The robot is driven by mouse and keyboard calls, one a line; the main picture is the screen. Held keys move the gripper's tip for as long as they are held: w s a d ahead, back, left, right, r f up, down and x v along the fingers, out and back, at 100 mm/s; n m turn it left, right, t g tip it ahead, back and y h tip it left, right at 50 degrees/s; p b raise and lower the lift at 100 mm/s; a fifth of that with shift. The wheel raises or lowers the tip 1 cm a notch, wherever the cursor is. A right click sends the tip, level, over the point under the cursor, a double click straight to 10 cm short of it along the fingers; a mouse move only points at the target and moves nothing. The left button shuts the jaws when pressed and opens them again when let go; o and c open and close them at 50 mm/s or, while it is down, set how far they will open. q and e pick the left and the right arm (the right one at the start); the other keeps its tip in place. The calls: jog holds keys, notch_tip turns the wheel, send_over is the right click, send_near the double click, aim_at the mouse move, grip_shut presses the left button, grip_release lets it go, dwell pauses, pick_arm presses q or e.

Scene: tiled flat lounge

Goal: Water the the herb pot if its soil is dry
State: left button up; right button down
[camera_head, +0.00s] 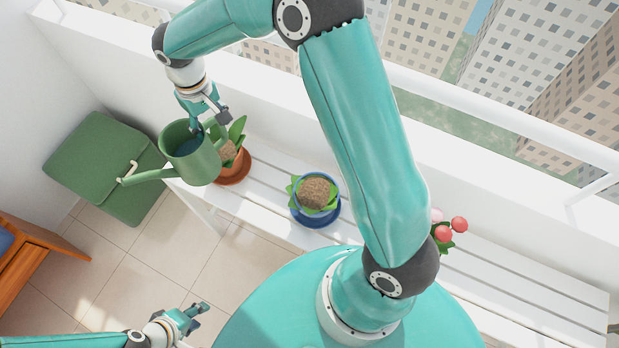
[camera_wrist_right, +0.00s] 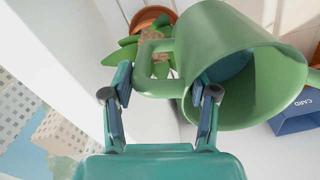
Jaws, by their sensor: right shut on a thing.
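My right gripper (camera_head: 206,108) is shut on the handle of a green watering can (camera_head: 202,166); in the right wrist view the handle (camera_wrist_right: 146,66) lies between the fingers (camera_wrist_right: 162,84). The can is off the floor with its spout to the left, and blue water shows inside it. A leafy plant in a terracotta pot (camera_head: 236,178) is partly behind the can. A plant in a blue pot (camera_head: 316,217) shows light brown, dry-looking soil (camera_head: 314,192). I cannot tell which pot is the herb pot. My left gripper (camera_head: 198,317) is open, low and empty.
Both pots stand on a white slatted bench (camera_head: 510,270) along the balcony wall. Pink flowers (camera_head: 448,231) are partly hidden by my arm. A green box-like seat (camera_head: 105,165) and a wooden piece of furniture (camera_head: 35,262) are at left. The tiled floor between is clear.

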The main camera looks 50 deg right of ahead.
jog(key=shift+w+a, duration=0.15)
jog(key=shift+a, duration=0.3)
jog(key=n, duration=0.1)
jog(key=w+n, duration=0.1)
jog(key=n, duration=0.1)
jog(key=shift+w+d+f, duration=0.3)
jog(key=shift+d+f, duration=0.05)
jog(key=w+d+f+n, duration=0.5)
jog(key=w+n, duration=0.2)
jog(key=n, duration=1)
jog(key=shift+d+f+n, duration=0.15)
jog(key=shift+d+n, duration=0.05)
jog(key=shift+n, duration=0.2)
jog(key=shift+a, duration=0.1)
